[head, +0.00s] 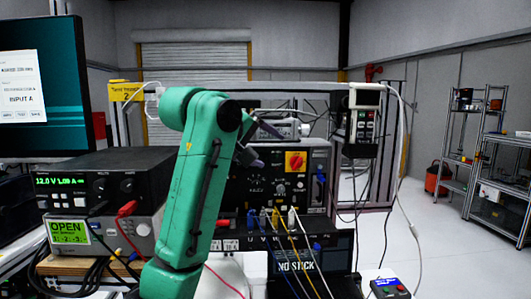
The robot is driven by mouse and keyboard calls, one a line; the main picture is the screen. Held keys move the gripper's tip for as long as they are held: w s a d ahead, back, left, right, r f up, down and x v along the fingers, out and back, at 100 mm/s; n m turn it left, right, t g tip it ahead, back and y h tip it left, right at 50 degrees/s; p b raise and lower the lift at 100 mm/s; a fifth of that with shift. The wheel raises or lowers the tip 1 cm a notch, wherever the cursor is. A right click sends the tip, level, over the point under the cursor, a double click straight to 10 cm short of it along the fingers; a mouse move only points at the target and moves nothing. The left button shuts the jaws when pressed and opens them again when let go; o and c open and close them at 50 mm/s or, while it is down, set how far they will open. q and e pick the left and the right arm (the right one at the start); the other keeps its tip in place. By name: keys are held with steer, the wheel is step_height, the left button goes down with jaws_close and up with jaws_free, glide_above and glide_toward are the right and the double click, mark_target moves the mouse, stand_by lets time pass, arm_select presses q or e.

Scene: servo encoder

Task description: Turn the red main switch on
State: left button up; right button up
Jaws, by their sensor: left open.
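The red main switch (295,162) is a red rotary knob on a yellow plate, at the upper right of a black control panel (262,187) in the head view. It is too small to tell which way the knob points. My left arm comes up in front of the panel and hides its left part. My left gripper (269,147) is at the panel's upper part, just left of the switch. Its dark fingers are apart and empty, and I see no contact with the knob. My right gripper is not in view.
A power supply (105,180) and a meter with a green display (70,232) stand left of my arm. Coloured cables (283,240) hang from the panel's lower front. A handheld pendant (363,125) hangs right of the panel.

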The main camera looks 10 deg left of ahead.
arm_select(q)
steer(key=n+t+y+p, duration=0.1)
steer(key=n+t+y, duration=0.2)
steer(key=t+y, duration=0.1)
glide_toward(297, 164)
steer(key=p+x, duration=0.3)
steer(key=x, duration=0.1)
steer(key=p+x, duration=0.4)
steer(key=shift+r, duration=0.2)
steer(key=shift+w+d+f, duration=0.1)
steer(key=shift+w+f, duration=0.1)
steer(key=shift+w, duration=0.1)
jaws_close()
